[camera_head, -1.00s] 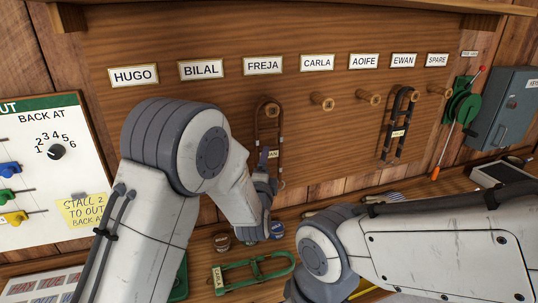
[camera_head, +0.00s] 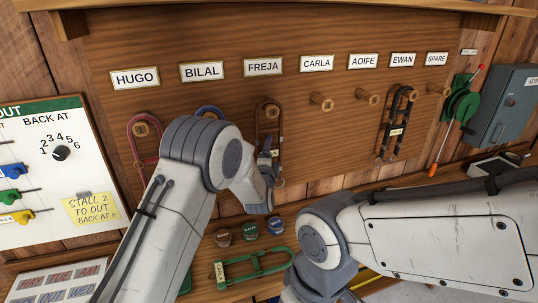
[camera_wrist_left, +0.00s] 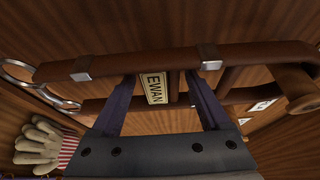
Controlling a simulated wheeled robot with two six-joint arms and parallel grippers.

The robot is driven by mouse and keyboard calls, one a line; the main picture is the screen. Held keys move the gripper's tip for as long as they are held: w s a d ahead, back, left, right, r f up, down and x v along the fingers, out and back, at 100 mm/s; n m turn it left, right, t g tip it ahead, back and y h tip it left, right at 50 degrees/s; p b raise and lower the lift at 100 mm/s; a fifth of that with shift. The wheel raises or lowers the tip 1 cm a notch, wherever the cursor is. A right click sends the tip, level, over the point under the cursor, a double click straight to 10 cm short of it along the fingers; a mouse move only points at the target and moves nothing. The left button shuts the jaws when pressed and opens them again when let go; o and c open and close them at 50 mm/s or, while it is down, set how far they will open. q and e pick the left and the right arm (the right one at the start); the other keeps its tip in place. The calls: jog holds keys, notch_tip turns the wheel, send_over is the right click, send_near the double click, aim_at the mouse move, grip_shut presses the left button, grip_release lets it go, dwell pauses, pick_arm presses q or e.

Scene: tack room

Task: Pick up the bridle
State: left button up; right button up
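A brown bridle (camera_head: 280,124) hangs on the peg under the FREJA label. In the left wrist view the bridle (camera_wrist_left: 135,66) shows brown straps, metal keepers and a pale tag (camera_wrist_left: 156,88) reading EWAN. My left gripper (camera_head: 272,160) is at this bridle in the head view. In the left wrist view its fingers (camera_wrist_left: 162,92) are spread apart on either side of the tag, their tips at the strap. Whether they touch the leather is unclear. My right arm comes in at the lower right; its gripper is not visible.
A red bridle (camera_head: 135,124) hangs under HUGO, a blue one (camera_head: 209,109) under BILAL, mostly hidden by my arm. A dark bridle (camera_head: 388,140) hangs under EWAN. Pegs under CARLA (camera_head: 322,102) and AOIFE (camera_head: 367,97) are bare. A green bridle (camera_head: 256,279) and several tins lie below.

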pick_arm(q)
grip_shut()
dwell(1.1)
jog(key=shift+r, duration=0.1)
